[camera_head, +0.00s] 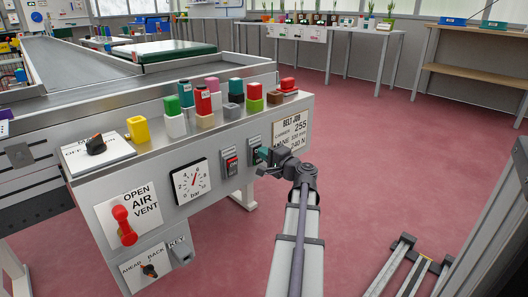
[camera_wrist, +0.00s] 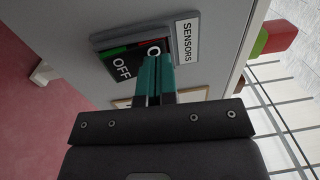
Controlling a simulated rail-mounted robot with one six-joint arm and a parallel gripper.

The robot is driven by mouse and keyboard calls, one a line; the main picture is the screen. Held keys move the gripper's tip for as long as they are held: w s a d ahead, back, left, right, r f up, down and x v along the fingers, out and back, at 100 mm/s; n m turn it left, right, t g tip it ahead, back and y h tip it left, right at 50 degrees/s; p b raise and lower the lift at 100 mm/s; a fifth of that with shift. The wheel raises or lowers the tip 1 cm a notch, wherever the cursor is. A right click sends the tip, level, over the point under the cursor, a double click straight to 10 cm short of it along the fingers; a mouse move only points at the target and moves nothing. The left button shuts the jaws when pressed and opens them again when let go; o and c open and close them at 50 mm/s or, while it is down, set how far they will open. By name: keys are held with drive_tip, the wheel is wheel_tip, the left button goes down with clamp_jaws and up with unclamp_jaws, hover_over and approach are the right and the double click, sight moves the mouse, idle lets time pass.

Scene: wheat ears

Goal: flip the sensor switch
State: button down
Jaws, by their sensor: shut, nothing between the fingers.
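The sensor switch (camera_wrist: 122,58) is a dark plate on the grey panel, marked OFF, with green and red parts at its top. A SENSORS label (camera_wrist: 187,41) sits beside it in the wrist view. My gripper (camera_wrist: 156,62) is shut and empty, its teal fingertips right at the switch and covering part of its lettering. I cannot tell whether they touch. In the head view my gripper (camera_head: 264,154) is at the panel's right part and hides most of the switch (camera_head: 255,156).
Left of the switch on the panel are another switch (camera_head: 230,162), a pressure gauge (camera_head: 191,184), and a red air vent lever (camera_head: 124,225). A belt job card (camera_head: 292,134) is to the right. Several coloured blocks (camera_head: 204,100) stand on the ledge above. Open red floor lies to the right.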

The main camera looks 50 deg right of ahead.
drive_tip(key=s+a+r+p, duration=0.2)
drive_tip(key=s+r, duration=0.1)
drive_tip(key=s, duration=1)
drive_tip(key=shift+a+p, duration=0.15)
drive_tip(key=shift+p, duration=0.2)
